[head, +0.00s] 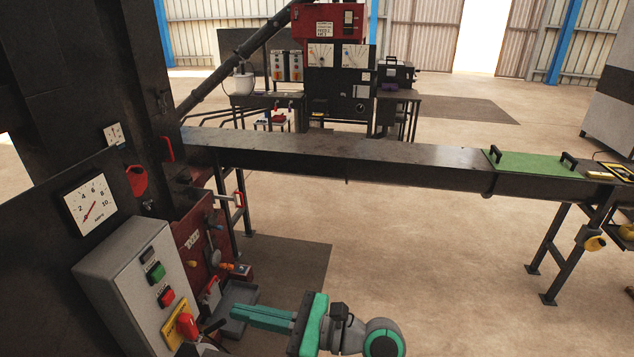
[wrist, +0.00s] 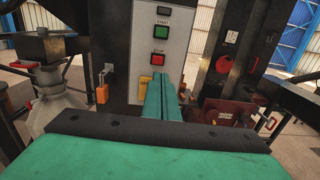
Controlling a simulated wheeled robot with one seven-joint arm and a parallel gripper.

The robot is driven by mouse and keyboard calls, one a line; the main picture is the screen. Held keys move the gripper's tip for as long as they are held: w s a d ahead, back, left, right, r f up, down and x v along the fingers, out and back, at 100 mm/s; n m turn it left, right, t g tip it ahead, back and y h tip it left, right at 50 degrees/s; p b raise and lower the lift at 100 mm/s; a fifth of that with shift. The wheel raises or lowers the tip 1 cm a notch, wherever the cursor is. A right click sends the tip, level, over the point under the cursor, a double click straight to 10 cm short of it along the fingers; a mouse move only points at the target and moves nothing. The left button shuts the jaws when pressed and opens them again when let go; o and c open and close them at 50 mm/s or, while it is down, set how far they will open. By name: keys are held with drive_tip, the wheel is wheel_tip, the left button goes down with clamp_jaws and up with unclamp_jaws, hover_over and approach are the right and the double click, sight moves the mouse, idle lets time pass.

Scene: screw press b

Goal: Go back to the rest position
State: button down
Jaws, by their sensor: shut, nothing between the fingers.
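My gripper (head: 236,313) shows low in the head view, its green fingers pressed together and pointing left toward the grey control box (head: 125,280). Nothing is between the fingers. In the wrist view my gripper (wrist: 164,78) also shows shut, with its tips in front of the box's face, below the red stop button (wrist: 157,59). The green start button (wrist: 161,35) is above that. I cannot tell the exact gap between the fingertips and the box. A red rotary switch on a yellow plate (head: 178,325) is at the box's lower end, left of the fingertips.
The dark press frame (head: 80,70) with an ammeter (head: 90,203) stands at left. A long dark trough (head: 330,155) with a green cover (head: 535,163) runs across to the right. A grey tray (head: 238,295) lies just beyond my fingers. The floor (head: 430,260) right of it is clear.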

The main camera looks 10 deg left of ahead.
drive_tip(key=s+d+f+m+t+y, duration=0.1)
drive_tip(key=s+d+m+t, duration=0.2)
drive_tip(key=s+m+t, duration=0.65)
drive_tip(key=s+d+f+m+t, duration=0.1)
drive_tip(key=s+d+m+t, duration=0.45)
drive_tip(key=m, duration=0.95)
drive_tip(key=s+d+f+m+h, duration=0.3)
drive_tip(key=f+m+h, duration=0.3)
drive_tip(key=m, duration=0.3)
drive_tip(key=s+d+f+m+g+h, duration=0.1)
drive_tip(key=s+d+f+m+h, duration=0.3)
drive_tip(key=m, duration=0.6)
drive_tip(key=s+d+f+m+h, duration=0.3)
drive_tip(key=s+f+m+h, duration=0.3)
drive_tip(key=f+m+h, duration=0.3)
drive_tip(key=shift+d+f, duration=0.2)
drive_tip(key=shift+f, duration=0.65)
drive_tip(key=shift+w+m, duration=0.15)
drive_tip(key=shift+m, duration=0.1)
